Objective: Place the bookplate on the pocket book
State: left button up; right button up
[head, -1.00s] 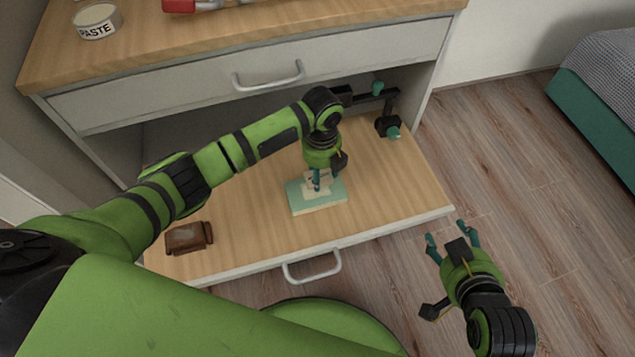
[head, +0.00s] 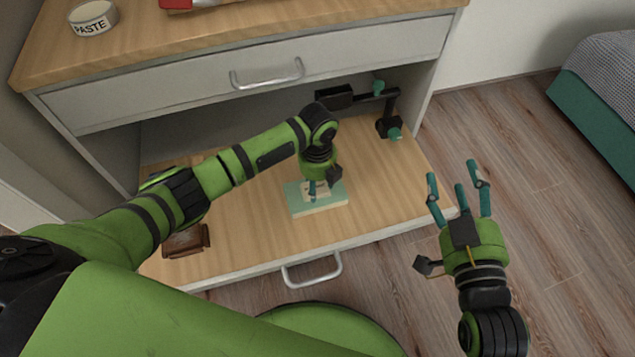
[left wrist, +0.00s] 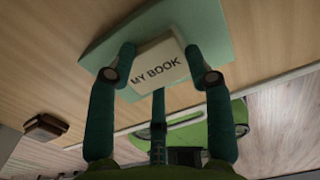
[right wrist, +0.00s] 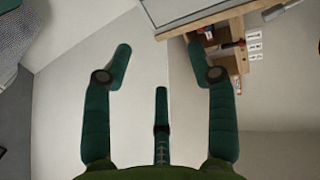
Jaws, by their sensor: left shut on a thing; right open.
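The pocket book (head: 333,203) is a flat pale green block lying on the pulled-out wooden board; it also shows in the left wrist view (left wrist: 103,57). The bookplate (left wrist: 158,68) is a small cream card reading "MY BOOK". My left gripper (head: 313,192) points down over the book and is shut on the bookplate, with a finger at each side of the card in the left wrist view. The card lies over the book's face; I cannot tell whether it touches it. My right gripper (head: 453,173) is open and empty, right of the board over the floor.
A brown wooden object (head: 187,241) lies on the board's left part. A black angled object with teal ends (head: 388,127) stands at the back right. A drawer front with a handle (head: 267,76) and a top with a paste tin (head: 93,17) rise behind. A bed (head: 605,95) is far right.

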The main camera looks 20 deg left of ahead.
pick_arm(q)
jog(key=shift+f, duration=0.1)
jog(key=o, duration=1.1)
